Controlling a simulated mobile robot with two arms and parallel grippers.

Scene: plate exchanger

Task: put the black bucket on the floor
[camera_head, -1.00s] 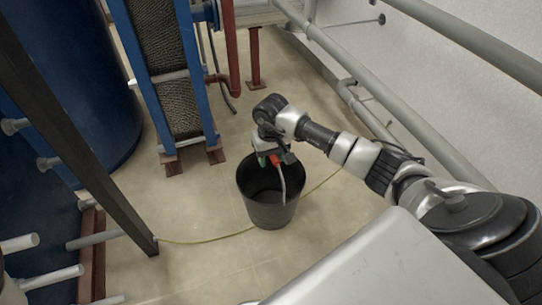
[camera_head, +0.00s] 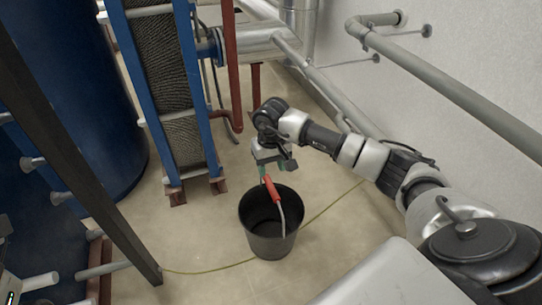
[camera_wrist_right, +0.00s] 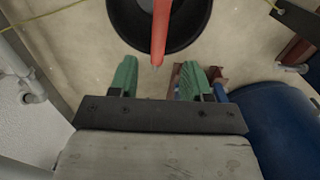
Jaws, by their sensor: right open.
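The black bucket (camera_head: 266,246) stands upright on the tan floor (camera_head: 205,240). Its wire handle stands up, with a red grip (camera_head: 271,189) at the top. My right gripper (camera_head: 272,172) is open and empty just above the red grip, apart from it. In the right wrist view, the green fingers of my right gripper (camera_wrist_right: 158,78) are spread. The red grip (camera_wrist_right: 161,28) lies ahead of them, in front of the bucket's dark opening (camera_wrist_right: 190,28). My left gripper does not show.
A blue-framed plate exchanger (camera_head: 205,130) stands behind the bucket, with a blue tank (camera_head: 105,150) to its left. A dark slanted beam (camera_head: 100,205) is at left. Grey pipes (camera_head: 440,85) run along the right wall. A thin yellow-green line (camera_head: 215,268) crosses the floor by the bucket.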

